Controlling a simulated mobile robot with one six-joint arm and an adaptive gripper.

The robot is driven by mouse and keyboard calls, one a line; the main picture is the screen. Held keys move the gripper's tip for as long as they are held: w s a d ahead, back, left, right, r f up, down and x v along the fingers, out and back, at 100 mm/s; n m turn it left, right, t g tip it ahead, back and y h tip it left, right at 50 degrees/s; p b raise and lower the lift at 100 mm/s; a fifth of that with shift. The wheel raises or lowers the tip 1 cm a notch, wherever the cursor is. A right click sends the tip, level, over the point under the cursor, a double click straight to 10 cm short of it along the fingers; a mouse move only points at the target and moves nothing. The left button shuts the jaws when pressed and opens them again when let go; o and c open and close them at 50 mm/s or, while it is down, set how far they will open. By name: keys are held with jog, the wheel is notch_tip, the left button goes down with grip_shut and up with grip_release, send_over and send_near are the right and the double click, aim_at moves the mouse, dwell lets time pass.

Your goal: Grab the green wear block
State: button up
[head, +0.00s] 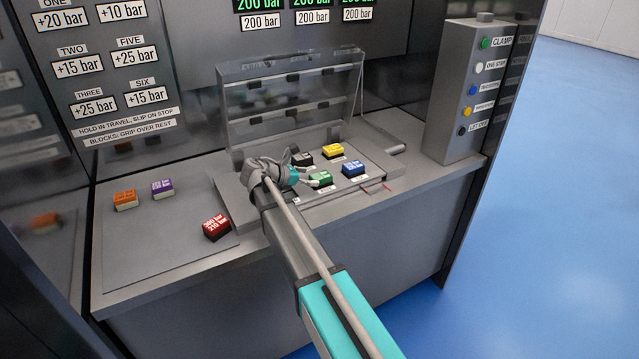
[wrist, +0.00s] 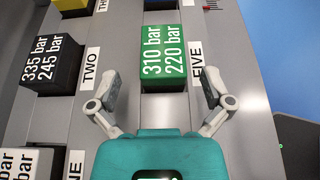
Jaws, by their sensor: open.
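The green wear block (head: 320,180) sits on the raised panel in the front row, partly covered by my gripper in the head view. In the wrist view the green block (wrist: 165,55) shows white text "310 bar 220 bar", with a "FIVE" label beside it. My gripper (head: 311,172) is open and empty over the panel. In the wrist view my gripper (wrist: 161,82) has one finger to each side of the green block's near end, with gaps on both sides. I cannot tell how far above the block the fingertips are.
Next to it are a black block (wrist: 52,62), a blue block (head: 353,169) and a yellow block (head: 333,151). A white block (wrist: 25,165) is at lower left. A clear lid (head: 290,90) stands open behind. Red (head: 216,229), orange (head: 125,200) and purple (head: 163,188) blocks lie left.

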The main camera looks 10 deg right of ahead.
aim_at(323, 178)
jog(key=shift+b+x, duration=0.8)
jog(key=shift+x, duration=1.75)
jog(key=shift+s, duration=0.2)
jog(key=c, duration=1.1)
